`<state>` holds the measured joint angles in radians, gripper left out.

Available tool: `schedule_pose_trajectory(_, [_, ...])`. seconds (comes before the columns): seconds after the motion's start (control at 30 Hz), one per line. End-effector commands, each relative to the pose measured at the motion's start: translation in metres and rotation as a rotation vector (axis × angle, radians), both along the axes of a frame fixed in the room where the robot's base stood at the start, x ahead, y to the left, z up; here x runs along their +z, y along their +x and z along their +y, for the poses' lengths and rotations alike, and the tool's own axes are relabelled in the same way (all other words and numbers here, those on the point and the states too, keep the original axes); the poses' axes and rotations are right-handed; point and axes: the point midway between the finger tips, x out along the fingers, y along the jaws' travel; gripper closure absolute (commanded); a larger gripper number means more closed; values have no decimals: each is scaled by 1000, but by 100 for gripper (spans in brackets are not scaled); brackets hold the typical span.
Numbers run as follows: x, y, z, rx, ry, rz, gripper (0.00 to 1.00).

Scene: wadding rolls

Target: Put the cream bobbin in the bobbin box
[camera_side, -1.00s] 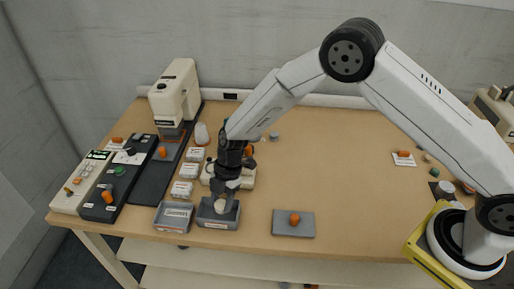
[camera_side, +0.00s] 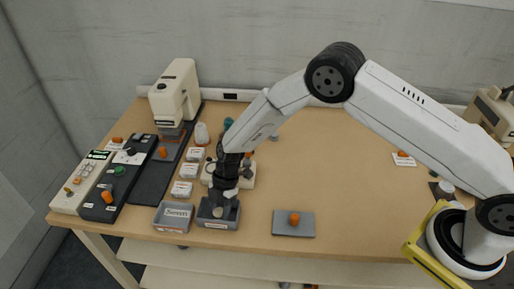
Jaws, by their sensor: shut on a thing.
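My gripper (camera_side: 221,203) points down over a small grey open box (camera_side: 219,224) at the front left of the table. It is shut on a small cream piece, which I take to be the cream bobbin (camera_side: 217,211). The bobbin is at or just inside the box's opening; I cannot tell whether it touches the floor. The box's front label is too small to read. A second grey box (camera_side: 173,224) with a white label stands just to its left and looks empty.
A grey plate (camera_side: 293,230) with an orange piece lies to the right. Several small white labelled boxes (camera_side: 182,189) stand behind the grey boxes. A cream device (camera_side: 245,177) sits close behind my gripper. A cream machine (camera_side: 175,92) and control panels are at left. The table's centre right is clear.

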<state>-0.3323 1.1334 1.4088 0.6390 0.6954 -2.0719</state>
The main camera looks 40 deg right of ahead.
Motion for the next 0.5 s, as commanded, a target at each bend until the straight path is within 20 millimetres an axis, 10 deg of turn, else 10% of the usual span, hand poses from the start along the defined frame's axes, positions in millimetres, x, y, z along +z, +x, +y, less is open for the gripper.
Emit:
schedule_pose_trajectory(0.3, [-3, 0, 0, 0, 0, -1, 100])
schedule_pose_trajectory(0.33, [-3, 0, 0, 1, 0, -1, 45])
schedule_pose_trajectory(0.5, [-2, 0, 0, 1, 0, -1, 37])
